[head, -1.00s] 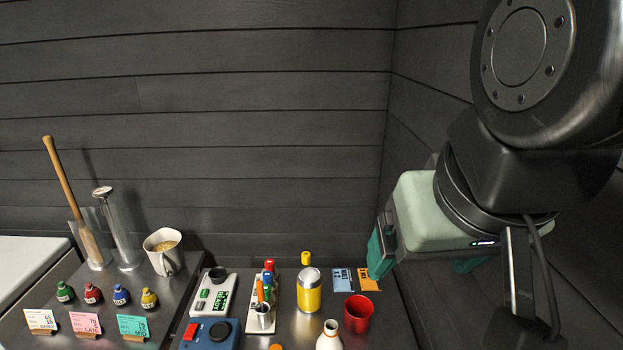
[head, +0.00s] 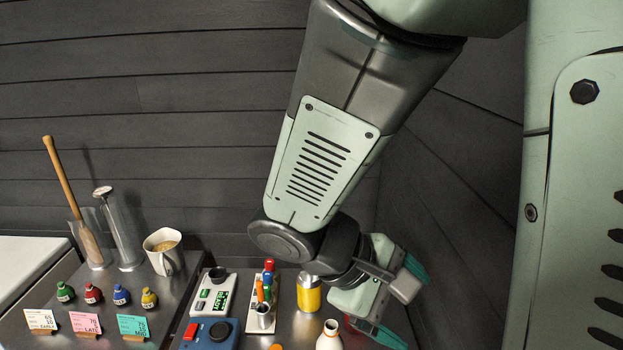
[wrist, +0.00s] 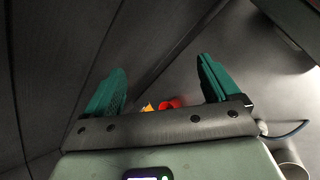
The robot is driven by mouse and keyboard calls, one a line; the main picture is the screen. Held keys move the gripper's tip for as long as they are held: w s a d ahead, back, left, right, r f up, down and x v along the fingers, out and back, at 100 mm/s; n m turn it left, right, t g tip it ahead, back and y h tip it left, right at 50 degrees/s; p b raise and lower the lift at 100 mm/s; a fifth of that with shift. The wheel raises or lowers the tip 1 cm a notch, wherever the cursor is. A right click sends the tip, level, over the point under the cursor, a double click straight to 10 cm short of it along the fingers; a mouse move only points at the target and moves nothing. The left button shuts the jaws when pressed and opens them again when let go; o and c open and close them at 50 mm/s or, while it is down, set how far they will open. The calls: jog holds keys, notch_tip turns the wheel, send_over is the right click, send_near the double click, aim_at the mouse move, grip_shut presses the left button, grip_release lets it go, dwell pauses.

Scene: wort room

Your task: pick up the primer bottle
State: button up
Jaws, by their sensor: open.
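No label reading primer is legible, so I cannot tell for sure which item is the primer bottle. A pale bottle with an open neck (head: 329,338) stands at the bottom edge of the head view, its lower part cut off. A yellow canister with a silver top (head: 308,294) stands behind it, beside my wrist. My gripper (head: 400,300) is to the right of both, tilted, its green fingers spread. In the wrist view my gripper (wrist: 160,64) is open, with nothing between the fingertips.
A red cup (wrist: 172,102) and an orange card (wrist: 148,106) show beyond my gripper's bar. A rack with coloured tools (head: 266,286), a meter (head: 215,292) and a blue device (head: 211,334) stand left. Dark walls are close behind and right.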

jog(key=w+a+f+n+t+h, duration=0.3)
jog(key=w+a+f+n+t, duration=0.15)
jog(key=f+n, duration=0.5)
jog(key=n+t+y, duration=0.4)
jog(key=n+t, duration=0.2)
jog(key=n, duration=0.5)
send_near(334, 346)
notch_tip(334, 346, down, 5)
jog(key=w+d, duration=0.1)
jog(key=w, duration=0.1)
jog(key=shift+m, duration=0.25)
jog(key=x, duration=0.5)
jog(key=shift+w, duration=0.35)
jog(key=shift+t, duration=0.25)
jog(key=shift+a+f+x, duration=0.1)
jog(key=shift+x, duration=0.8)
jog(key=shift+a+f+x, duration=0.1)
jog(key=shift+a+x, duration=0.05)
jog(key=shift+x, duration=0.7)
jog(key=shift+a+f+x, duration=0.1)
jog(key=shift+f+x, duration=0.05)
jog(key=shift+x, duration=0.75)
jog(key=shift+w, duration=0.1)
jog(key=c, duration=1.2)
jog(key=shift+r, duration=0.2)
